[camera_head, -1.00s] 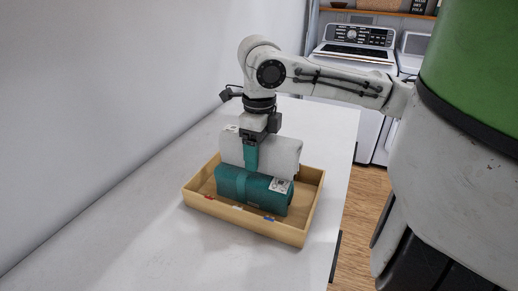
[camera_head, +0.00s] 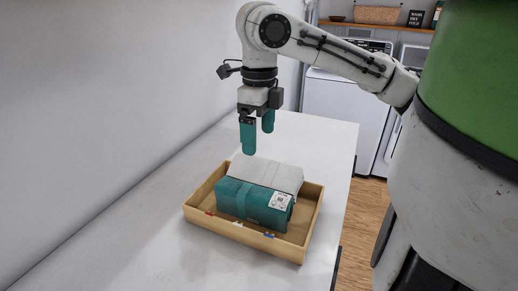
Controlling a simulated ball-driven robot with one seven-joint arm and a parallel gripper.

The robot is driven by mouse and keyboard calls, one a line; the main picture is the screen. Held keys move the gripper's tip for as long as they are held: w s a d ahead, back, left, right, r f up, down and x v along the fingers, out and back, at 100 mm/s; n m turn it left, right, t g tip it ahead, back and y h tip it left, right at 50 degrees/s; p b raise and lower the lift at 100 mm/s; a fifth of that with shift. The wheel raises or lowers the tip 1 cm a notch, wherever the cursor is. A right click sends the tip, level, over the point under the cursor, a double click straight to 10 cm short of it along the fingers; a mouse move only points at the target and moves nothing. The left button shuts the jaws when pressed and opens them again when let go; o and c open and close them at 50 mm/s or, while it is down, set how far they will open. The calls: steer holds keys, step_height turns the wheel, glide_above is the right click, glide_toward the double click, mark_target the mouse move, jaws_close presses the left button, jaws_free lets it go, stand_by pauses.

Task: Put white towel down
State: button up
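The white towel (camera_head: 272,174) is a folded block lying in a shallow wooden tray (camera_head: 281,245), behind a teal folded towel (camera_head: 250,203) with a printed label. The teal towel hides part of the white one, so I cannot tell if the white one lies flat on the tray floor. My gripper (camera_head: 258,140) is above the tray, clear of both towels. Its two teal fingers are spread apart with nothing between them.
The tray stands on a long white counter (camera_head: 180,262) beside a wall on the left. White laundry machines (camera_head: 345,112) stand behind on the right. A wooden shelf with a wicker basket (camera_head: 377,15) is above them. The counter around the tray is clear.

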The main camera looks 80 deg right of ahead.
steer(key=shift+r, duration=1.6)
